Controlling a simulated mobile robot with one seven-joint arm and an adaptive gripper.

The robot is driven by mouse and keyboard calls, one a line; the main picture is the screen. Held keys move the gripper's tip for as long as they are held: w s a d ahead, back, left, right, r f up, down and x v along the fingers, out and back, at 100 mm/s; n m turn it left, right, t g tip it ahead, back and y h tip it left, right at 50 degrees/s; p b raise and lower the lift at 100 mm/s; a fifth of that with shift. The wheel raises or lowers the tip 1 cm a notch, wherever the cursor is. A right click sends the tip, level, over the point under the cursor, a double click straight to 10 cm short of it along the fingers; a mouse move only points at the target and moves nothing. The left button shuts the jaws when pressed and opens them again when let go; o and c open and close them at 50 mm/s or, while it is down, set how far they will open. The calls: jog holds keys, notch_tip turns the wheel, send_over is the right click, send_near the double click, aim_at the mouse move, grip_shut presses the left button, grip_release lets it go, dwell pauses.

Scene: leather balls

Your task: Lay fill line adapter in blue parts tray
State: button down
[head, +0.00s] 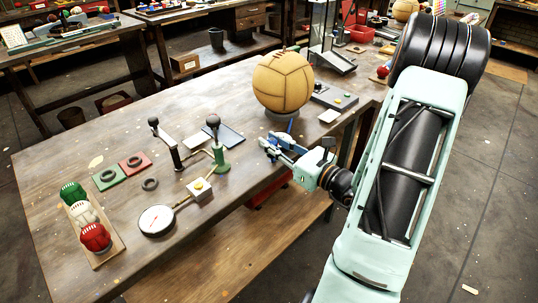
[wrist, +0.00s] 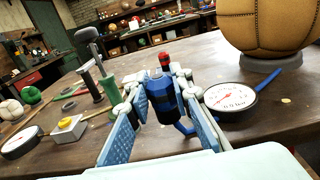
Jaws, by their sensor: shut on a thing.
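My gripper (head: 272,147) is over the table's right edge area, below the large ball. In the wrist view its two blue-padded fingers (wrist: 160,92) are closed on a blue and black cylindrical piece, which I take as the fill line adapter (wrist: 161,104). The piece stands roughly upright between the pads; a red knob with a dark neck shows at its top, and I cannot tell whether it belongs to it.
A tan leather ball (head: 283,82) sits on a round stand. A pressure gauge (wrist: 231,97) lies right of my fingers; another gauge (head: 157,220) lies front left. A green lever stand (head: 218,155), a yellow-button box (head: 199,190) and a rack of small balls (head: 84,222) are on the table (head: 150,120).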

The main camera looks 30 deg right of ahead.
aim_at(269, 154)
jog(key=f, duration=0.2)
jog(key=w+f, duration=0.1)
jog(key=shift+a+f+b, duration=0.25)
jog(key=shift+f+b, duration=0.05)
jog(key=shift+f, duration=0.4)
jog(key=shift+f, duration=0.2)
jog(key=c, duration=1.7)
grip_release()
jog(key=shift+c, duration=0.2)
jog(key=shift+r, duration=0.15)
